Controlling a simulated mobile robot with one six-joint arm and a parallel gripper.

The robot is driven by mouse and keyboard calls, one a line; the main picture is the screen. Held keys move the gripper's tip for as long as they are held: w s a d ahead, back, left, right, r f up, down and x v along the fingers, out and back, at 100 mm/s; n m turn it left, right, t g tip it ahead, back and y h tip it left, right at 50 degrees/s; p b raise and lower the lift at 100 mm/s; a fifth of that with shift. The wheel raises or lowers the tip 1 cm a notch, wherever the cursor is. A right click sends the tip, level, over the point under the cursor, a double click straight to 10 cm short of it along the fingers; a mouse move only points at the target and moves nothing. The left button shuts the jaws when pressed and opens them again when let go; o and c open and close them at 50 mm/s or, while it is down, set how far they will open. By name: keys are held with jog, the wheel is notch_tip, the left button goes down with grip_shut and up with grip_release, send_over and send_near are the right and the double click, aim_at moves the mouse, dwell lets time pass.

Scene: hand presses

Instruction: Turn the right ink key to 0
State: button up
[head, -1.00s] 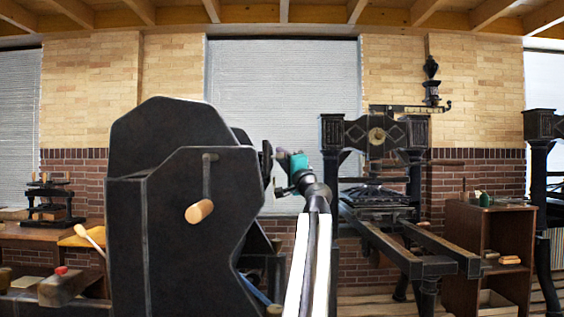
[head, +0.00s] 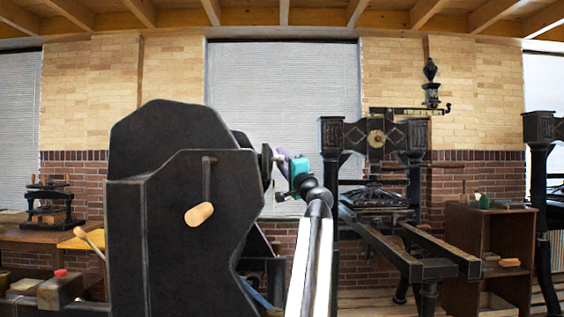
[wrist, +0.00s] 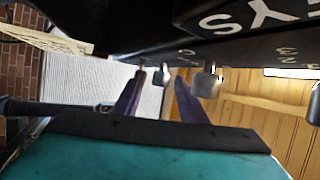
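In the wrist view, several small metal keys hang in a row under the dark edge of the press. One key (wrist: 207,82) is just right of the right fingertip, and a smaller key (wrist: 164,75) shows between the fingertips, farther off. Another key (wrist: 314,104) is cut by the right edge. I cannot tell which one is the right ink key, nor read a setting. My gripper (wrist: 160,78) has its two purple fingers apart, with nothing seen held. In the head view, my gripper (head: 280,155) is beside the right side of the large dark press (head: 165,225); the keys are hidden there.
The press carries a lever with a wooden handle (head: 199,214). A black iron hand press (head: 377,145) stands behind to the right, with a brown cabinet (head: 497,255) beside it. Open air lies between my gripper and that press.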

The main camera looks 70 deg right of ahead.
jog(key=v, duration=1.3)
dwell(0.7)
